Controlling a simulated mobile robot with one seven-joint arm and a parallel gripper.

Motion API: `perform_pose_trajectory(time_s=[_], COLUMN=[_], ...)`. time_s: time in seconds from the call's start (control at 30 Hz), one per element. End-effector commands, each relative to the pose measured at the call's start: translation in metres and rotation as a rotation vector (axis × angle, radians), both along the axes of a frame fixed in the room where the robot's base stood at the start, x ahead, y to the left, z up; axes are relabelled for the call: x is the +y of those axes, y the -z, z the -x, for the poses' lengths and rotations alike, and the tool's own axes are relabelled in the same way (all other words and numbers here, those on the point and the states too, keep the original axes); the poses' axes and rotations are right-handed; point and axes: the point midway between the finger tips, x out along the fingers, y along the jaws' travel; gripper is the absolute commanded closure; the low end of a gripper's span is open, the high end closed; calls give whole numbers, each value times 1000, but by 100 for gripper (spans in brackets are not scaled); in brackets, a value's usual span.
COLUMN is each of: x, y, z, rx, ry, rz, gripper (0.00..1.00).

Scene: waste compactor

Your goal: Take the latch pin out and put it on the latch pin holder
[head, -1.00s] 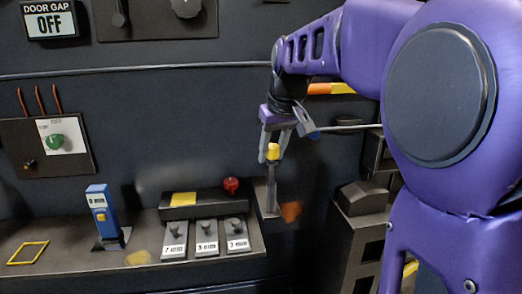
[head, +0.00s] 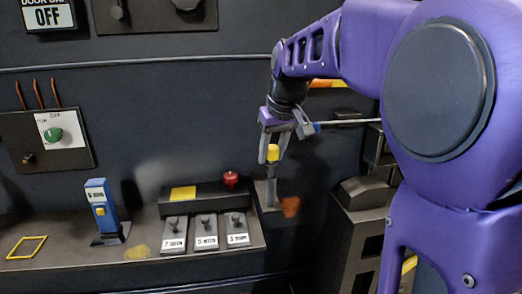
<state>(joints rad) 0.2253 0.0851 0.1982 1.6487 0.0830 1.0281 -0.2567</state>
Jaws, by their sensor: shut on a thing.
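A latch pin with a yellow top (head: 272,153) and a thin grey shaft stands upright right of the shelf. My gripper (head: 274,150) points down from above, with its fingers shut around the yellow top. The lower shaft meets a dark grey plate-like bracket (head: 262,192) by the wall, which looks like the latch pin holder. I cannot tell whether the pin's lower end is seated in it or only in front of it.
A blue device (head: 102,212), labelled switches (head: 206,233) and a red knob (head: 231,179) stand on the shelf to the left. An orange piece (head: 290,206) is just right of the pin. A dark cabinet (head: 355,230) stands farther right. A thin rod (head: 350,124) runs right beside my gripper.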

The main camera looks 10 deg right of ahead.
Motion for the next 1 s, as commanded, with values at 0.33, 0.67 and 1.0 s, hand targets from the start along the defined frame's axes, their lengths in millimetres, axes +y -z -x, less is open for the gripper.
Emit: perform_pose_trajectory(time_s=[0.33, 0.67, 1.0], x=[0, 0, 0], y=[7, 14, 20], z=[0, 0, 0], rx=[0, 0, 0], ry=[0, 0, 0], rz=[0, 0, 0], gripper=[100, 100, 100])
